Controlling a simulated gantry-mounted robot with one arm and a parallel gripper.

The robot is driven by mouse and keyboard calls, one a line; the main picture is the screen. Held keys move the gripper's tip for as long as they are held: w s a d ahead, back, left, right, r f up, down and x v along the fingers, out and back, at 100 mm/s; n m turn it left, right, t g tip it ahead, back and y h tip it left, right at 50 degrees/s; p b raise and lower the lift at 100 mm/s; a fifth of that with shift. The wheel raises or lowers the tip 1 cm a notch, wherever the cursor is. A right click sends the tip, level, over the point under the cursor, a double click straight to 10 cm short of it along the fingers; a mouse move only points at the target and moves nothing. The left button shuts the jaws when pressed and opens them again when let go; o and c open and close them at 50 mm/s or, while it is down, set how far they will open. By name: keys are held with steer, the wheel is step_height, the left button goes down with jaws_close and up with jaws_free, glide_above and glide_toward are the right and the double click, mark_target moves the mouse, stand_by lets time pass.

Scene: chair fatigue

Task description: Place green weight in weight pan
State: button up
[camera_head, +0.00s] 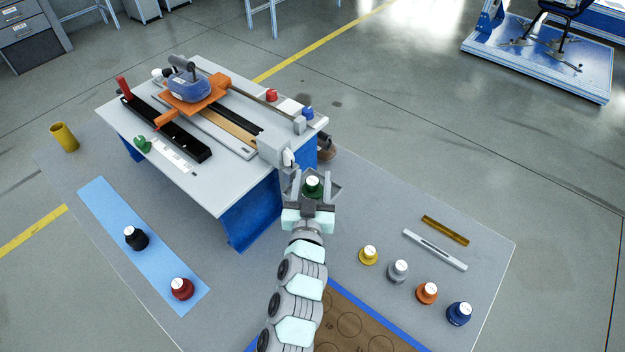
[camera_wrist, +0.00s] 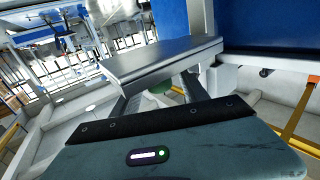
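The green weight (camera_head: 313,191), with a white label on top, is upright between the fingers of my gripper (camera_head: 312,184) in the head view. My gripper appears shut on it, just right of the bench's front right corner. In the wrist view a small patch of the green weight (camera_wrist: 161,87) shows between the fingers; the rest is hidden. A round brownish disc (camera_head: 328,153), possibly the weight pan, is partly visible beyond my gripper at the bench's right end. I cannot tell its height or full shape.
The bench (camera_head: 225,192) carries a rail apparatus with a blue block (camera_head: 188,87). Yellow (camera_head: 368,256), grey (camera_head: 398,271), orange (camera_head: 427,293) and blue (camera_head: 459,313) weights stand at right. Black (camera_head: 136,238) and red (camera_head: 181,289) weights stand on a blue strip.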

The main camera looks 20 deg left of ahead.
steer(key=shift+r, duration=0.2)
steer(key=v, duration=1.2)
steer(key=shift+f, duration=0.1)
